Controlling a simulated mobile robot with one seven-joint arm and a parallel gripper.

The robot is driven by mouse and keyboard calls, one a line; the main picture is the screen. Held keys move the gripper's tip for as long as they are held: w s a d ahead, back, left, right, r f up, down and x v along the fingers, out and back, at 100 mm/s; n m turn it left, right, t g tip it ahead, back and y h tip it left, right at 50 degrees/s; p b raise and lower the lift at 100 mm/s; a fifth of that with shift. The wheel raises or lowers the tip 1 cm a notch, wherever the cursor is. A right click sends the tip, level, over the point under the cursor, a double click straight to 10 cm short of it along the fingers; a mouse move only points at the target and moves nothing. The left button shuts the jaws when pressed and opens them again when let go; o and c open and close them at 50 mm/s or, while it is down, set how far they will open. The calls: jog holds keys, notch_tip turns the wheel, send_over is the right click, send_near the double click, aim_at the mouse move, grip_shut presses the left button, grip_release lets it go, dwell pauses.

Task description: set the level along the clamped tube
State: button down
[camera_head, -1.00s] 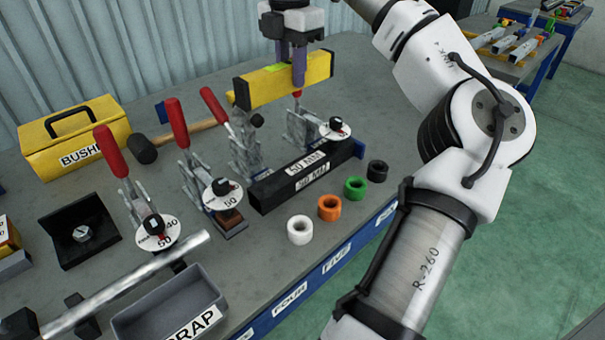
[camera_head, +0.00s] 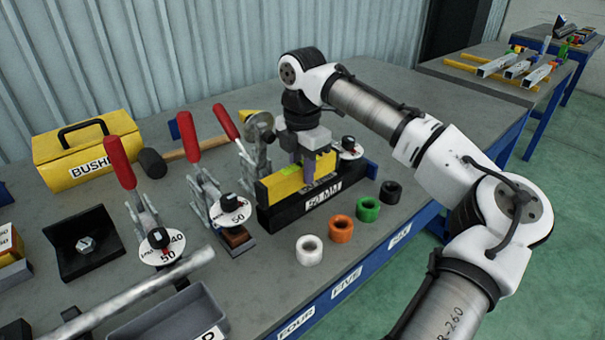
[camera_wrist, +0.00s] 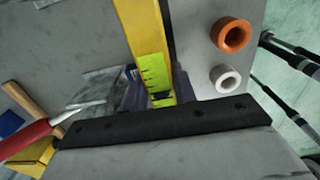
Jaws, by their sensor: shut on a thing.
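The yellow level (camera_head: 287,184) has a lime vial, which shows in the wrist view (camera_wrist: 154,72). My gripper (camera_head: 308,172) is shut on the middle of the level, with a purple finger on each side. The black square tube (camera_head: 290,214), labelled 50 MM, lies on the bench. The level is lengthwise along the tube, over its top and towards the back, roughly parallel to it. I cannot tell whether it touches the tube. The gripper hides part of the level and of the tube's top label. A toggle clamp (camera_head: 258,150) stands behind the tube.
White (camera_head: 309,250), orange (camera_head: 341,229), green (camera_head: 368,209) and black (camera_head: 391,192) bushings stand in front of the tube. Clamps with dials (camera_head: 231,209) stand to the left. A grey scrap bin (camera_head: 170,318) is at the front. A mallet (camera_head: 152,163) lies behind.

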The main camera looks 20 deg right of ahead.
jog(key=shift+f, duration=0.8)
jog(key=shift+f, duration=0.1)
jog(key=c, duration=1.1)
grip_release()
notch_tip(320, 180, up, 12)
jog(key=shift+r+p, duration=0.1)
jog(key=shift+p, duration=0.2)
